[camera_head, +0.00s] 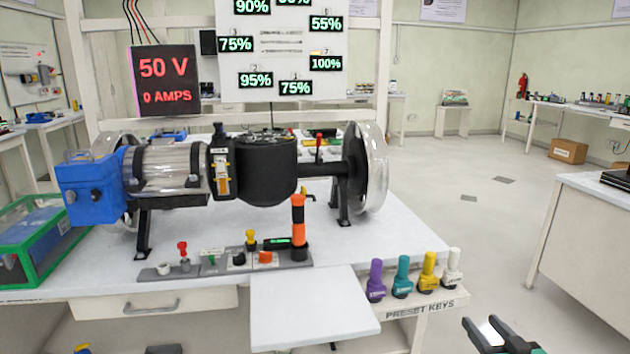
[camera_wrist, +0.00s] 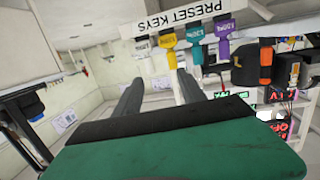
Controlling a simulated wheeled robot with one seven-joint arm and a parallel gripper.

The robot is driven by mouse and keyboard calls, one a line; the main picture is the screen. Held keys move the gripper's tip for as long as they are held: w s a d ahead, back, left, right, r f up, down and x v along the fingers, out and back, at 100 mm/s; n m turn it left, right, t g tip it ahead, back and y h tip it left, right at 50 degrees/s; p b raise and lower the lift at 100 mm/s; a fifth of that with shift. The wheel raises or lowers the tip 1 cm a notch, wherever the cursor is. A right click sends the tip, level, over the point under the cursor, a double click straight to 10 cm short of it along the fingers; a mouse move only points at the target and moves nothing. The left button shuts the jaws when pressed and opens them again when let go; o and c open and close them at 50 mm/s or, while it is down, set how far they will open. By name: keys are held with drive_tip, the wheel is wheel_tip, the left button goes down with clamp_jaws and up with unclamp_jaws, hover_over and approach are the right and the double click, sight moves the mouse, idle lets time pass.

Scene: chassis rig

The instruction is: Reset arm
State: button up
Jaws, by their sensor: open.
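My gripper (camera_head: 492,330) shows at the bottom right of the head view. It is open and empty, apart from the table and to the right of the preset keys. In the wrist view its two dark fingers (camera_wrist: 158,95) stand apart with nothing between them. The wrist view looks upside down toward the PRESET KEYS shelf (camera_wrist: 200,35). My arm beyond the gripper is mostly out of the head view.
A chassis rig (camera_head: 265,170) with a blue end block (camera_head: 88,190) stands on the white table (camera_head: 340,250). Purple (camera_head: 375,282), teal (camera_head: 402,278), yellow (camera_head: 428,273) and white (camera_head: 452,268) keys stand on the shelf. Another bench (camera_head: 590,190) is at right. Floor between is clear.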

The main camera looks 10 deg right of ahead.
drive_tip(key=w+a+r+n+g+y+p, duration=0.2)
drive_tip(key=a+r+g+p, duration=0.15)
drive_tip(key=a+p, duration=0.4)
drive_tip(key=w+a+r+n+g+y+p, duration=0.1)
drive_tip(key=w+a+r+g+y+p, duration=0.2)
drive_tip(key=a, duration=0.8)
drive_tip(key=s+a+r+m+g+h+p, duration=0.1)
drive_tip(key=s+a+r+g+h+p, duration=0.2)
drive_tip(key=s+a+r+g+p, duration=0.3)
drive_tip(key=s+a+r+p, duration=0.4)
drive_tip(key=s+r+p, duration=0.3)
drive_tip(key=p, duration=0.1)
drive_tip(key=shift+a+g, duration=0.1)
drive_tip(key=shift+g, duration=0.15)
